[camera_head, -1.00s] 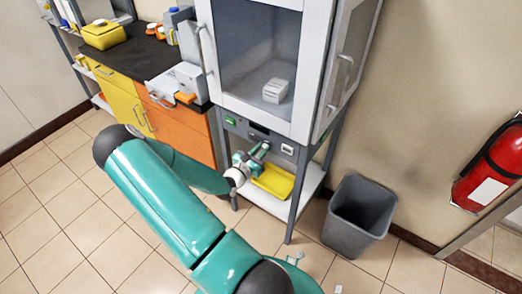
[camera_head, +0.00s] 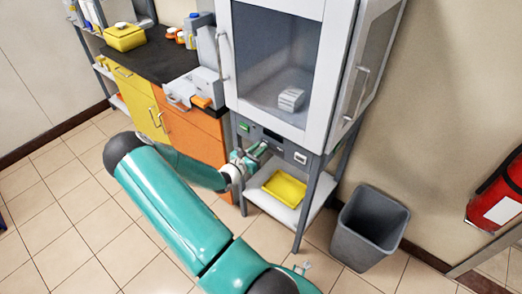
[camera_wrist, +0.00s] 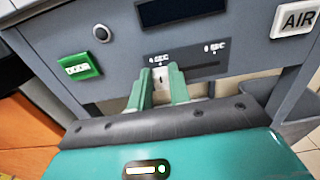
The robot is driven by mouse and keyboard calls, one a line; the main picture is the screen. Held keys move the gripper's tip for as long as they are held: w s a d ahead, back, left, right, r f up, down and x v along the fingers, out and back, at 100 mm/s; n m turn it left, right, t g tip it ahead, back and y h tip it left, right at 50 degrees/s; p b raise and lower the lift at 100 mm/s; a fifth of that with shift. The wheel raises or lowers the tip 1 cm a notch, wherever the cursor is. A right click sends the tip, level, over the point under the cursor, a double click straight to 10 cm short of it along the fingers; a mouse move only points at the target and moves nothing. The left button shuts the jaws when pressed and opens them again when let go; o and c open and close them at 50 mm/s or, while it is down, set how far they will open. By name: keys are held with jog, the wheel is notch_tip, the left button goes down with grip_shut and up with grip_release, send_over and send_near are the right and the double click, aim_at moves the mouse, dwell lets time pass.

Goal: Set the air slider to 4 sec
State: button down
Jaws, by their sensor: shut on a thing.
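The air slider's pale knob (camera_wrist: 160,76) sits at the left end of its dark slot, under the left of two small labels. The labels end in "SEC", but their numbers are too blurred to read surely. My gripper (camera_wrist: 159,82) is shut on the knob, one green finger on each side. The slot (camera_wrist: 205,70) runs bare to the right of the knob, towards the right label. In the head view my gripper (camera_head: 260,149) is at the cabinet's front panel; the knob is too small to make out there.
A green DOOR button (camera_wrist: 80,67) is left of the slider and a white AIR button (camera_wrist: 296,19) is to the right. A dark display (camera_wrist: 181,11) is above. Below the panel, a yellow tray (camera_head: 284,187) lies on a white shelf. A grey bin (camera_head: 369,228) stands to the right.

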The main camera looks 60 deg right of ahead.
jog(key=c, duration=1.3)
grip_release()
jog(key=shift+w, duration=0.3)
jog(key=shift+s, duration=0.1)
jog(key=a, duration=0.4)
jog(key=w+a, duration=0.1)
jog(key=a, duration=0.4)
jog(key=w+a, duration=0.1)
jog(key=a, duration=0.3)
jog(key=shift+a, duration=0.35)
jog(key=shift+w, duration=0.1)
jog(key=s+a+r+m+t+y, duration=0.2)
jog(key=a+r+m+y, duration=0.3)
jog(key=a+r, duration=0.5)
jog(key=s+a+r+m+t+y, duration=0.2)
jog(key=a+r+m+y, duration=0.3)
jog(key=a+r, duration=0.6)
jog(key=s+a+r+m+t+y, duration=0.2)
jog(key=a+r+m+t+y, duration=0.2)
jog(key=a+r, duration=0.7)
jog(key=shift+a+r+m+y, duration=0.2)
jog(key=shift+a+m+y, duration=0.9)
jog(key=shift+a+y, duration=0.9)
